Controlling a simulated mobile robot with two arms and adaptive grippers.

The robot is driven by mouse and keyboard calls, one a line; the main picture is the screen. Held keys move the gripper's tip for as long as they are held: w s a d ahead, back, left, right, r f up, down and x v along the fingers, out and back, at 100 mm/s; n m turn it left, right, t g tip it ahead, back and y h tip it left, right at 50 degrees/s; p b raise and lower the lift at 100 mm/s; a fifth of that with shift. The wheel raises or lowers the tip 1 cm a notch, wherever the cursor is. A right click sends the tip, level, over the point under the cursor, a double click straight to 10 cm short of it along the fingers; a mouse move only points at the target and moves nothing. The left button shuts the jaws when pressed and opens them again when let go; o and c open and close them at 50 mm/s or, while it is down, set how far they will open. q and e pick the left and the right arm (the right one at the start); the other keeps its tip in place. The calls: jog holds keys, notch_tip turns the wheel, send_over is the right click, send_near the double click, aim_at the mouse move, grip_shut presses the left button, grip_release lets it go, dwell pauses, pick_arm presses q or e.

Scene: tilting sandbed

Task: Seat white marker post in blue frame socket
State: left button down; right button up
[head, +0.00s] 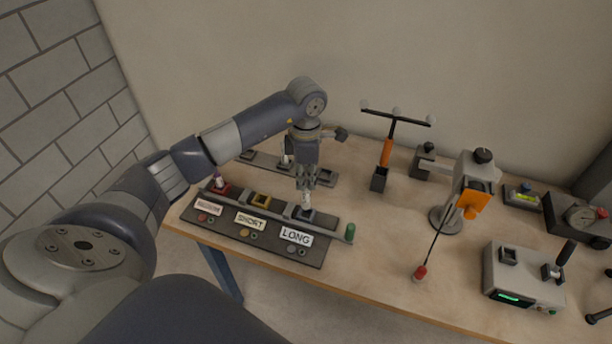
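My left gripper (307,190) points down over the front board, with its fingers closed around a pale, narrow post. This looks like the white marker post (307,200), upright, its upper part hidden by the fingers. Its lower end is at the dark bluish-grey framed socket (296,211) behind the LONG label, which seems to be the blue frame socket. I cannot tell whether the post is inside the socket or just above it. My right gripper is out of view.
A back rack (265,163) holds another white post. A green-ended rod (350,232) lies along the board. Stands and instruments fill the right side.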

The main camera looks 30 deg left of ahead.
aim_at(306, 189)
pick_arm(q)
jog(key=shift+f+b, duration=0.65)
jog(key=shift+f, duration=1)
jog(key=shift+f+b, duration=0.65)
jog(key=shift+b, duration=0.15)
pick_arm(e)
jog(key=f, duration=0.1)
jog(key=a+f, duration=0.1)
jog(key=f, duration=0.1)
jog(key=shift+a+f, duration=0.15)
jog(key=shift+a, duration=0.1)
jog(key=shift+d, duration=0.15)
pick_arm(q)
jog(key=c, duration=1.7)
grip_release()
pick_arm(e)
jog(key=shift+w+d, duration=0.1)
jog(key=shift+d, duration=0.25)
